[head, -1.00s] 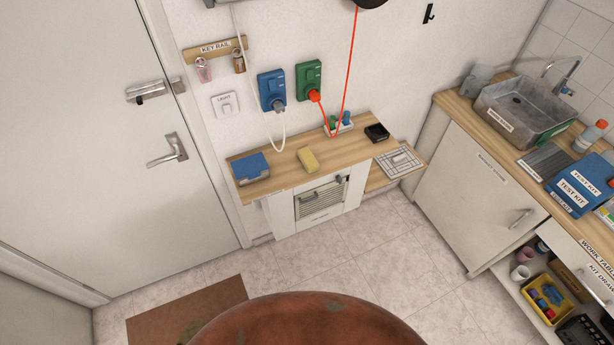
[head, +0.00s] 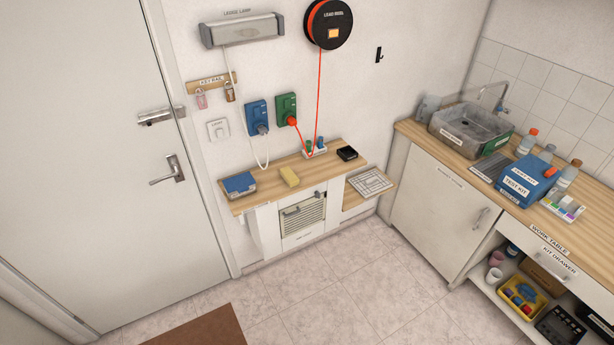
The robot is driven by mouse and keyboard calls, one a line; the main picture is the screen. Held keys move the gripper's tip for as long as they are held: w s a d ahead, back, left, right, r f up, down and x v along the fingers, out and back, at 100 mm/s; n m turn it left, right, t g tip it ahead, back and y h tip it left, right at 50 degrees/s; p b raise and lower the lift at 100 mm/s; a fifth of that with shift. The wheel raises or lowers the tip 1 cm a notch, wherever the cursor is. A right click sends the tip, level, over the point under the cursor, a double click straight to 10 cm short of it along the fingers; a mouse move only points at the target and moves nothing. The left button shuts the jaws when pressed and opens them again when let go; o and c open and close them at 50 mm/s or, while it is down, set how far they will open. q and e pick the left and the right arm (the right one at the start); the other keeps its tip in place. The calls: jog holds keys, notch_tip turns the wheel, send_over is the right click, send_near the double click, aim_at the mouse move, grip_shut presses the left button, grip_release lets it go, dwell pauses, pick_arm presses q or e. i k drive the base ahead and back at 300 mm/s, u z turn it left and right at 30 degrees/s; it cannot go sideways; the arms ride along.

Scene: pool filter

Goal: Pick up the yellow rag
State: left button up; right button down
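A black box (head: 347,154) and a socket strip (head: 314,150) stand on the same top. A red cord hangs from the reel (head: 328,25). The work table (head: 445,150) with the sink is at right. Tiled floor (head: 330,290) before the cabinet is clear.

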aim_at(293, 180)
jog(key=z, duration=0.75)
jog(key=i, duration=1.3)
jog(key=u, duration=0.2)
